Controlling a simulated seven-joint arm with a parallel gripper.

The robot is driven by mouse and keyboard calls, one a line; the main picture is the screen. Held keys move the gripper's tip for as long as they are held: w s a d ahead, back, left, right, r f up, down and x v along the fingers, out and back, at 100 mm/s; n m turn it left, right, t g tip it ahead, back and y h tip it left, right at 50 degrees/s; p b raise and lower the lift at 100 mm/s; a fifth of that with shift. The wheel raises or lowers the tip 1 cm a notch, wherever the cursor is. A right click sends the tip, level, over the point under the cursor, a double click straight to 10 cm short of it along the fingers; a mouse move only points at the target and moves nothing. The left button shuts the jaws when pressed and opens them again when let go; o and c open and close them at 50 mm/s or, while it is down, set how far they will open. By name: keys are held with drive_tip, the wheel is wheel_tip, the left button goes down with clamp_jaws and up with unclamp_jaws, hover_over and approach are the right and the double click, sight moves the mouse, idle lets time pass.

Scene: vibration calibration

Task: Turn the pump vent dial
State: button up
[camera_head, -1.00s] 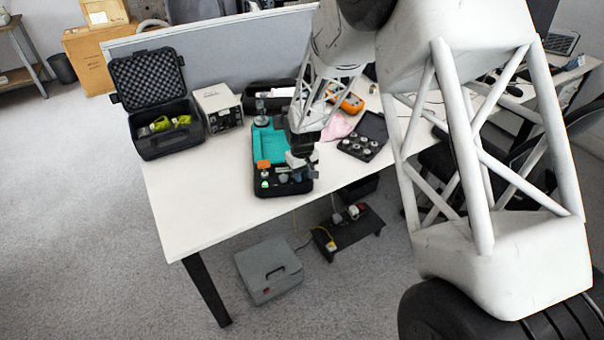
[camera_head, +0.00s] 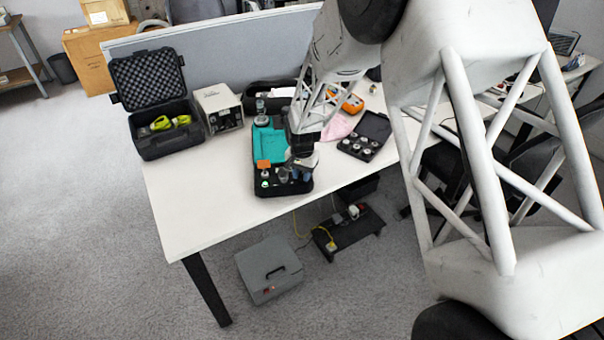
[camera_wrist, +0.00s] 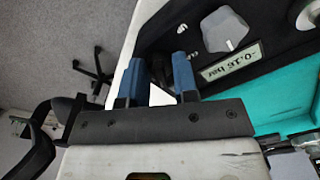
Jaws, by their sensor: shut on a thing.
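An open black case (camera_head: 257,187) with a teal panel (camera_head: 270,143) stands on the table. My gripper (camera_head: 302,173) is low over its front right corner. In the wrist view the blue fingertips of my gripper (camera_wrist: 157,66) stand a little apart, shut on a small dark part (camera_wrist: 158,70) between them. I cannot tell for sure that this part is the vent dial. A grey dial with a raised pointer (camera_wrist: 225,30) sits to the right of the fingers, apart from them. A display reading about -0.16 bar (camera_wrist: 230,63) is beside it.
Another round knob (camera_wrist: 309,15) shows at the wrist view's right edge. A grey instrument box (camera_head: 218,107) and a foam-lined case (camera_head: 150,80) stand left. A case of round weights (camera_head: 365,140) lies right. The table's front left (camera_head: 200,205) is clear.

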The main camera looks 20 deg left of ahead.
sight(302, 174)
drive_tip(key=shift+s+m, duration=0.1)
drive_tip(key=shift+m, duration=1.2)
drive_tip(key=o, duration=0.6)
drive_tip(key=shift+o, duration=0.2)
drive_tip(key=shift+r, duration=3.9)
